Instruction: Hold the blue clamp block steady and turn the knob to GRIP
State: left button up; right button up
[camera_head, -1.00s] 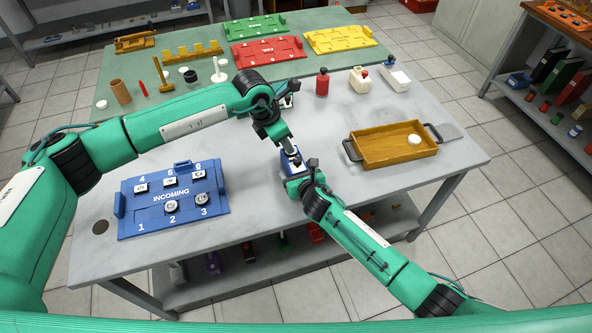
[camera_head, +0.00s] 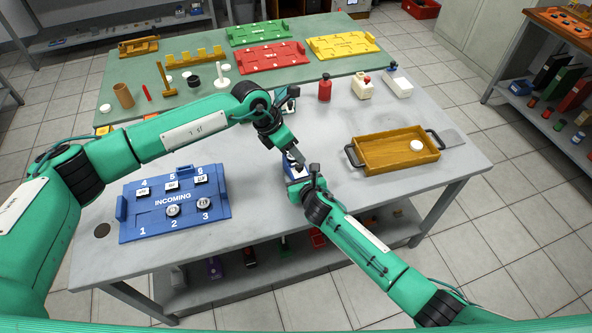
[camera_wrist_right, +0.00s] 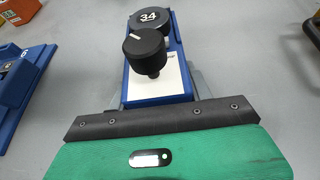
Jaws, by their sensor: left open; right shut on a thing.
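The blue clamp block (camera_head: 294,171) stands on the grey table between my two grippers. In the right wrist view the block (camera_wrist_right: 128,88) has a pale top plate, a black knob (camera_wrist_right: 146,47) with a white pointer line, and a black disc marked 34 (camera_wrist_right: 150,19) at its far end. My right gripper (camera_head: 305,180) is shut on the block from the near side; its fingers are mostly hidden. My left gripper (camera_head: 297,160) is open and close above the block in the head view. It does not show in the wrist view. I cannot read a GRIP mark.
A blue INCOMING tray (camera_head: 132,227) with several labelled parts lies left. A wooden tray (camera_head: 374,158) with a white disc is on the right. A red bottle (camera_head: 325,90) stands behind. Bare table (camera_head: 255,215) lies between the INCOMING tray and the block.

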pick_arm(q)
jog(key=s+d+r+n+t+h, duration=0.1)
jog(key=s+d+r+n+h, duration=0.5)
jog(key=n+h, duration=0.45)
jog(key=w+a+f+n+t+y, duration=0.2)
jog(key=a+n+t, duration=0.3)
jog(key=n+t, duration=0.95)
jog(key=n+g+y, duration=0.5)
jog(key=n+y, duration=0.2)
jog(key=n, duration=0.9)
send_near(297, 167)
jog(key=x, duration=0.8)
jog(key=shift+w+d+f, duration=0.15)
jog(key=shift+w+d, duration=0.1)
jog(key=shift+h, duration=0.25)
grip_shut()
